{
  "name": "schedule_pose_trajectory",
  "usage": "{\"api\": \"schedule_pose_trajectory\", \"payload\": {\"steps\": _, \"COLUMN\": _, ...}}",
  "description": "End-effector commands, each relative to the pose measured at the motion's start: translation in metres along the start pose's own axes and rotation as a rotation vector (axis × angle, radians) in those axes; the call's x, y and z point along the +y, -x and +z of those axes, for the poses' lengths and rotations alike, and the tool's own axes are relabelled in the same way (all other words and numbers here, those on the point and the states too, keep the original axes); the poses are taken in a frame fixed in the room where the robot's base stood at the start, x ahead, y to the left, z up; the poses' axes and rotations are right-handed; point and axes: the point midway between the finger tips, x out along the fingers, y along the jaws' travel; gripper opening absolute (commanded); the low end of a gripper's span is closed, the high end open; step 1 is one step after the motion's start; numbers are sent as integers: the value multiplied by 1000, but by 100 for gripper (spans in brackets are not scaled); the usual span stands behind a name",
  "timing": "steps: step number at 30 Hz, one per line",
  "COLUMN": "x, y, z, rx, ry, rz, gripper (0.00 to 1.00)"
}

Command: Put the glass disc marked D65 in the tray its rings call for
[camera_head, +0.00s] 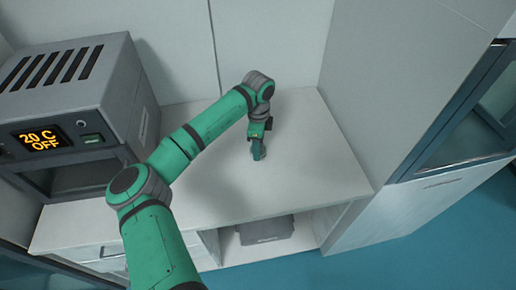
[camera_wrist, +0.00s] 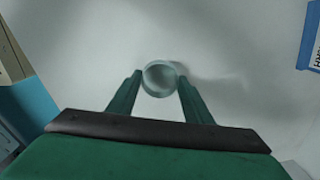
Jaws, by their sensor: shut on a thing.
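In the head view my gripper (camera_head: 258,153) points down over the white worktop (camera_head: 310,185), and the disc cannot be made out there. Whether the disc touches the worktop is unclear. No tray can be clearly identified.
A grey oven-like unit (camera_head: 75,95) reading "20 C OFF" stands left on the worktop. A tall pale cabinet (camera_head: 390,80) closes off the right side. A grey box (camera_head: 266,230) lies in the open shelf below. A blue label (camera_wrist: 311,42) shows at right.

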Motion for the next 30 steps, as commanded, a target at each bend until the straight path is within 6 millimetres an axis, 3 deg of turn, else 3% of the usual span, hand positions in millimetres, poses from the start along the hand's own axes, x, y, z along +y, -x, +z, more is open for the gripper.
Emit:
{"api": "schedule_pose_trajectory", "payload": {"steps": 5, "x": 3, "y": 27, "z": -2, "rx": 3, "ry": -3, "rz": -3, "gripper": 15}}
{"api": "schedule_pose_trajectory", "payload": {"steps": 13, "x": 49, "y": 84, "z": -18, "rx": 1, "ry": -5, "rz": -4, "gripper": 15}}
{"api": "schedule_pose_trajectory", "payload": {"steps": 21, "x": 103, "y": 109, "z": -36, "rx": -2, "ry": -3, "rz": -4, "gripper": 15}}
{"api": "schedule_pose_trajectory", "payload": {"steps": 30, "x": 130, "y": 120, "z": -45, "rx": -1, "ry": 1, "rz": -2, "gripper": 15}}
